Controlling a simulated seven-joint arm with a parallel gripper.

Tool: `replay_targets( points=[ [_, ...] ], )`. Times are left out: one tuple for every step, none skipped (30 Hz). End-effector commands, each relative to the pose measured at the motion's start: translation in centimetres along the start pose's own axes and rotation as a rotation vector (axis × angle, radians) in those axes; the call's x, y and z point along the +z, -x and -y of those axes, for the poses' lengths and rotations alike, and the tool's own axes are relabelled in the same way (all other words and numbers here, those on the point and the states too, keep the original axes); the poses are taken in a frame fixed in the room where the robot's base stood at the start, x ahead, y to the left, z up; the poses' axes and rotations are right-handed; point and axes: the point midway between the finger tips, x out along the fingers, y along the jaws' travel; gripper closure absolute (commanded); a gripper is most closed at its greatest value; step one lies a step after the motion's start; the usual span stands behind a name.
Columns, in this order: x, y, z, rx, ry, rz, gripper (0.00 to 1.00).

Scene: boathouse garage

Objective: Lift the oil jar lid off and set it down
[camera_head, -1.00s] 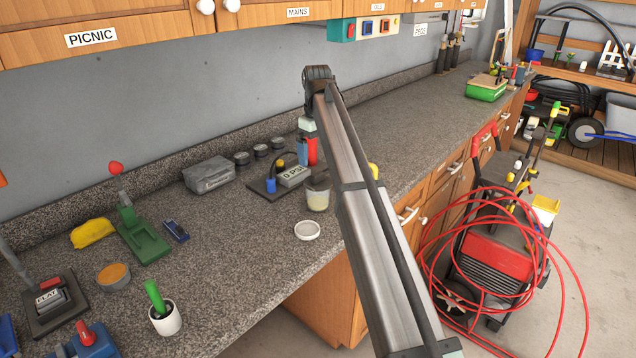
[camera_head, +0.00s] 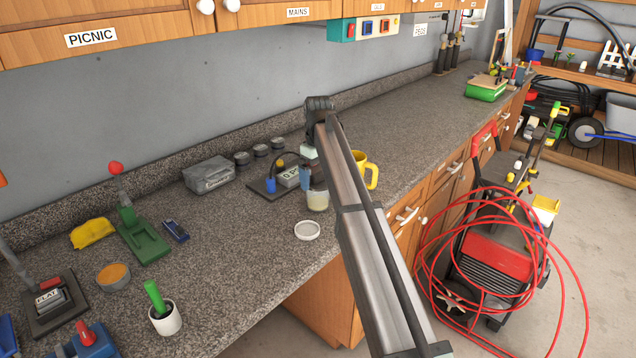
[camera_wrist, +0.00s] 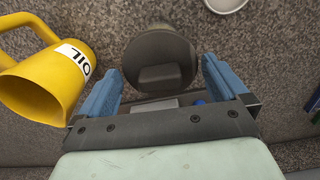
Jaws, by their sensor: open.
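The jar (camera_head: 318,202) stands on the grey counter, pale and see-through low down, its top hidden behind my gripper in the head view. In the wrist view its round dark lid (camera_wrist: 146,53) with a raised block handle (camera_wrist: 158,76) faces the camera. My gripper (camera_head: 314,178) is over the jar. In the wrist view the open blue fingers (camera_wrist: 160,66) stand on both sides of the lid and handle, with gaps showing. A shallow white dish (camera_head: 307,231) lies on the counter in front of the jar; its edge shows in the wrist view (camera_wrist: 226,3).
A yellow jug (camera_wrist: 60,70) labelled OIL is close beside my gripper; it also shows in the head view (camera_head: 371,177). A gauge stand (camera_head: 262,186) is just left of the jar. A grey case (camera_head: 208,175) stands by the wall.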

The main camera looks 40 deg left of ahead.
Motion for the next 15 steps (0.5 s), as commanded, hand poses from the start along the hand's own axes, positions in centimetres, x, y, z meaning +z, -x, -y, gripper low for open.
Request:
replay_targets(
  points=[
    [-0.01, 0.01, 0.0, 0.0, 0.0, 0.0, 0.03],
    [-0.01, 0.01, 0.0, 0.0, 0.0, 0.0, 0.06],
    [0.0, 0.02, 0.0, 0.0, 0.0, 0.0, 0.1],
    [0.0, 0.02, 0.0, 0.0, 0.0, 0.0, 0.12],
    [0.0, 0.02, 0.0, 0.0, 0.0, 0.0, 0.15],
    [0.0, 0.02, 0.0, 0.0, 0.0, 0.0, 0.19],
    [-0.01, 0.02, 0.0, 0.0, 0.0, 0.0, 0.22],
    [-0.01, 0.03, 0.0, 0.0, 0.0, 0.0, 0.25],
    [-0.01, 0.03, 0.0, 0.0, 0.0, 0.0, 0.29],
    [-0.01, 0.03, 0.0, 0.0, 0.0, 0.0, 0.32],
    [-0.01, 0.03, 0.0, 0.0, 0.0, 0.0, 0.34],
    [-0.01, 0.03, 0.0, 0.0, 0.0, 0.0, 0.38],
    [-0.01, 0.04, 0.0, 0.0, 0.0, 0.0, 0.38],
    [-0.01, 0.04, 0.0, 0.0, 0.0, 0.0, 0.38],
    [-0.01, 0.04, 0.0, 0.0, 0.0, 0.0, 0.38]
  ],
)
